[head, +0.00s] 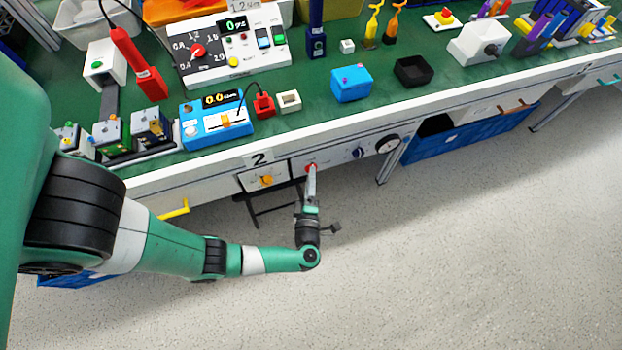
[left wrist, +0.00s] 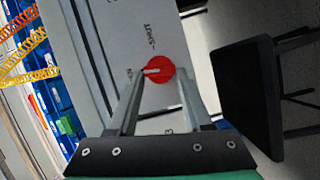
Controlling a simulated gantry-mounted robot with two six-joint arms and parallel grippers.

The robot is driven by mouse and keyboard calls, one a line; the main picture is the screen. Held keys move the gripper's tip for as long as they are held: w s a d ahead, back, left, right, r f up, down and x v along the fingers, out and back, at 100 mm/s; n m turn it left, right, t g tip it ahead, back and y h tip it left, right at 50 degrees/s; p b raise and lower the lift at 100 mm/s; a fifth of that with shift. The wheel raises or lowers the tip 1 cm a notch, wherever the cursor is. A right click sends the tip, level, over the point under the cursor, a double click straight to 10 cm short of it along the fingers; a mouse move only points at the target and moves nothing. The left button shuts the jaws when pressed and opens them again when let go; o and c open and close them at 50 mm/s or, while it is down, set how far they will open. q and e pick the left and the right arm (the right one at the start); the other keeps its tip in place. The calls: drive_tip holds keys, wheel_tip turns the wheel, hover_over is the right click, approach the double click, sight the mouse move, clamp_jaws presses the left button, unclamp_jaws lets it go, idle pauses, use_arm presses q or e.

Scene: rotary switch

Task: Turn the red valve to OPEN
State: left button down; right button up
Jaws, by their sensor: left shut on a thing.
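The red valve (head: 311,168) is a small round knob on the white front panel under the bench edge. In the left wrist view the red valve (left wrist: 160,70) has a white pointer line directed to the left of the picture. The printed word SHUT (left wrist: 151,36) stands above it, sideways; another marking left of the knob is partly hidden by a finger. My left gripper (head: 312,176) reaches the panel from the front, its two fingers on either side of the valve, shut on it. My right gripper is not in view.
A yellow knob (head: 266,180) sits left on the panel; a blue knob (head: 358,152) and a round gauge (head: 387,143) sit right. A black stool (left wrist: 247,90) stands close to my left gripper. The bench top (head: 330,115) holds many devices. Floor in front is clear.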

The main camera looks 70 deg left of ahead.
use_arm(q)
drive_tip(key=shift+f+n+t+y+b, duration=0.2)
drive_tip(key=shift+n+t+y+b, duration=0.1)
drive_tip(key=shift+n+b, duration=0.8)
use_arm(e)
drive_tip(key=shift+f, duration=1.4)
use_arm(q)
drive_tip(key=shift+c, duration=1.6)
unclamp_jaws()
drive_tip(key=p+v, duration=0.1)
drive_tip(key=v, duration=1)
drive_tip(key=shift+d, duration=0.3)
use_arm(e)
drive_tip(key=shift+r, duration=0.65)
